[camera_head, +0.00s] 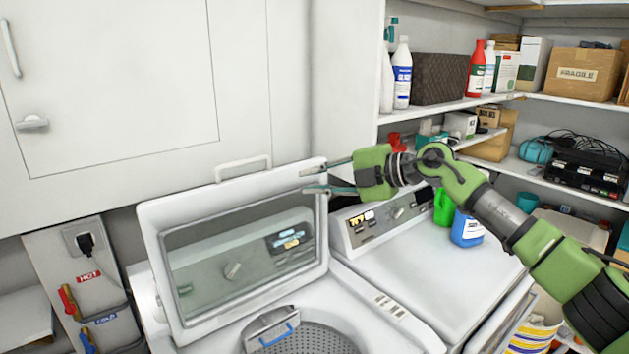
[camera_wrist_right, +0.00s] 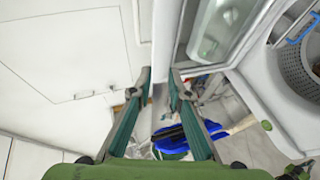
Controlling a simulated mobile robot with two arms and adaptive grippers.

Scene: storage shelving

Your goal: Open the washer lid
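The washer lid (camera_head: 190,215) is white with a dark see-through window. It stands raised, leaning back above the washer (camera_head: 335,300), whose perforated drum (camera_head: 310,338) shows below. In the right wrist view the lid (camera_wrist_right: 246,20) is at the upper right. My right gripper (camera_head: 305,181) reaches in from the right, its fingers pointing left across the lid's upper right corner. In the right wrist view its green fingers (camera_wrist_right: 160,76) are apart. I cannot tell whether a finger touches the lid. My left gripper is out of view.
A second white machine (camera_head: 420,265) stands to the right, with a green bottle (camera_head: 444,208) and a blue bottle (camera_head: 466,229) on top. White cabinet doors (camera_head: 110,100) are behind the lid. Shelves with bottles and boxes, including a cardboard box (camera_head: 582,75), fill the right.

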